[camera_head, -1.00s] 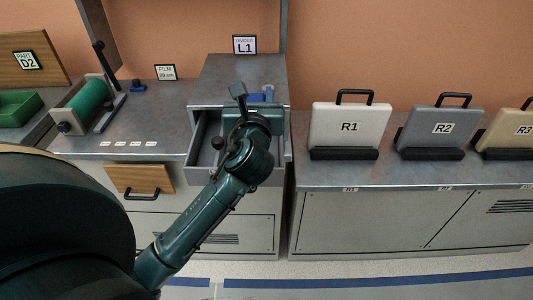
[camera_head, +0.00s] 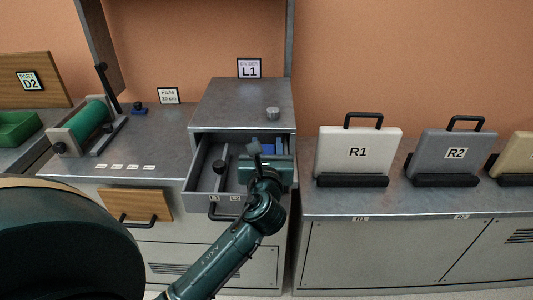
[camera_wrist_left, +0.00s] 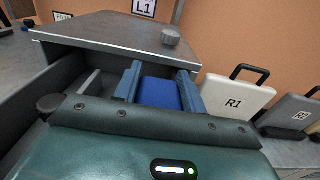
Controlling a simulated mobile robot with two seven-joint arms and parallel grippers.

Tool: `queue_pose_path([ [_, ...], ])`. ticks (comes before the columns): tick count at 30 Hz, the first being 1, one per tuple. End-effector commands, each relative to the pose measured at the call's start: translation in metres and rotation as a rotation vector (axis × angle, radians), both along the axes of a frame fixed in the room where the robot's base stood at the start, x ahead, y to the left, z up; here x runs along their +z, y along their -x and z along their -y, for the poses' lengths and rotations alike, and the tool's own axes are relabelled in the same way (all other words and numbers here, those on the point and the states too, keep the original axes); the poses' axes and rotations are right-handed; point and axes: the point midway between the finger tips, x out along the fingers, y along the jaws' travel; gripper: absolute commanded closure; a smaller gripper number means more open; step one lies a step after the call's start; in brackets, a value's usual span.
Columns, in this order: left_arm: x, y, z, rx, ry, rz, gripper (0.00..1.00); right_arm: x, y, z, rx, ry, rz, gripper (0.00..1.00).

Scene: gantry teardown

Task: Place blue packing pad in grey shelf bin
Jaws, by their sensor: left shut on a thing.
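The blue packing pad (camera_wrist_left: 159,92) is held between the two blue-grey fingers of my left gripper (camera_wrist_left: 160,88) in the left wrist view. In the head view, part of the pad (camera_head: 267,144) shows beyond the left gripper (camera_head: 270,150), at the right side of the open grey drawer (camera_head: 207,168) under the L1 cabinet. The gripper body hides the pad's lower part and the drawer floor below it, so I cannot tell whether the pad touches the floor. No separate bin marked as the grey shelf bin can be identified. My right gripper is not in view.
The cabinet top (camera_head: 240,95) overhangs just behind the gripper and carries a small round grey knob (camera_head: 272,113) and the L1 sign (camera_head: 249,68). Cases R1 (camera_head: 357,150) and R2 (camera_head: 447,153) stand on the right counter.

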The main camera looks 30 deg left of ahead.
Motion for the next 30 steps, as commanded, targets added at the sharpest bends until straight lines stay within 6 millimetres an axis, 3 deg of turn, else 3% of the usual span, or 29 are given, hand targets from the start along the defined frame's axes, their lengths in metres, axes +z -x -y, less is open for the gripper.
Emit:
queue_pose_path([
  [24, -0.019, 0.0, 0.0, -0.001, 0.0, -0.004, 0.81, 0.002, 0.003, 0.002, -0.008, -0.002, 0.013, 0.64],
  [25, -0.02, 0.0, 0.0, -0.001, 0.001, -0.007, 0.59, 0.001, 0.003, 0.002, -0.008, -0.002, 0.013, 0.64],
  [30, -0.022, 0.001, 0.001, -0.001, 0.002, -0.011, 0.45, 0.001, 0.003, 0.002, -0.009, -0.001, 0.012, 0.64],
])
